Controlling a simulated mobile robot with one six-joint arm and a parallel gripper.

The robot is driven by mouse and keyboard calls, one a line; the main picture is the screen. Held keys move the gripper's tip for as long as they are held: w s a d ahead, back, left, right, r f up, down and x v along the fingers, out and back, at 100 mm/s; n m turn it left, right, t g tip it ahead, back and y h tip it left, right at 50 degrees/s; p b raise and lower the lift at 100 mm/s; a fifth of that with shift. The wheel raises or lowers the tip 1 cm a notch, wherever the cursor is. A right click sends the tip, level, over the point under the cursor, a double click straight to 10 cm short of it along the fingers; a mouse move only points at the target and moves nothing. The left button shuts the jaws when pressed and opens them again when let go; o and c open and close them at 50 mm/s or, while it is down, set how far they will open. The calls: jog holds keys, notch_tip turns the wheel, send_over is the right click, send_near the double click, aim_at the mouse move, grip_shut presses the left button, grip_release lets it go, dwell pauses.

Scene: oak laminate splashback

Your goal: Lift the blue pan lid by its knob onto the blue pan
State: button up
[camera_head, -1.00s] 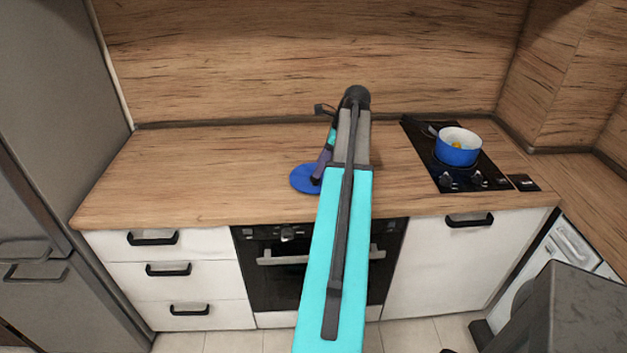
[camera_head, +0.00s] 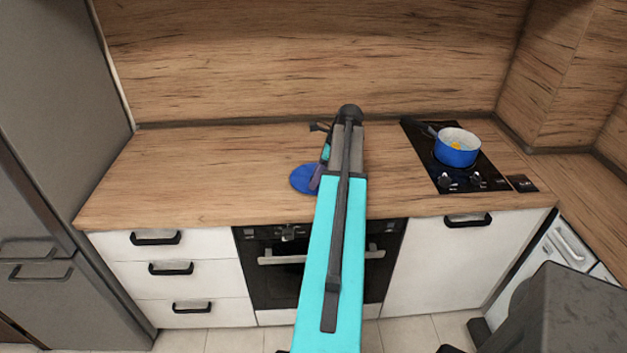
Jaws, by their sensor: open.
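The blue pan lid (camera_head: 303,179) lies on the wooden worktop left of my arm, and my arm and gripper cover its right part. Its knob is hidden. My gripper (camera_head: 316,182) points down over the right part of the lid, partly behind my own arm. It is open, and nothing shows held in it. I cannot tell how far its fingertips are from the knob. The blue pan (camera_head: 457,154) stands upright and uncovered on the black hob at the right, with something yellow inside and its dark handle pointing back left.
The black hob (camera_head: 484,178) has knobs at its front edge. The wooden worktop (camera_head: 200,170) is clear left of the lid and between my arm and the hob. The wooden splashback (camera_head: 230,65) rises behind. A grey fridge (camera_head: 50,120) stands at the left.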

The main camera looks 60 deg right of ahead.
dwell(0.4)
grip_shut()
jog(key=shift+r, duration=0.2)
jog(key=shift+r+b, duration=0.7)
jog(key=shift+r, duration=0.65)
jog(key=shift+s+a+r, duration=0.1)
jog(key=shift+s+r, duration=0.05)
jog(key=shift+s, duration=0.05)
jog(key=s+a+b, duration=0.2)
jog(key=s+a, duration=0.1)
jog(key=s, duration=0.4)
jog(key=s+a+r+b, duration=0.1)
jog(key=s+a, duration=0.1)
jog(key=s, duration=0.5)
jog(key=shift+s+a+r+b, duration=0.2)
jog(key=shift+a+r+b, duration=0.1)
jog(key=shift+a+b, duration=0.1)
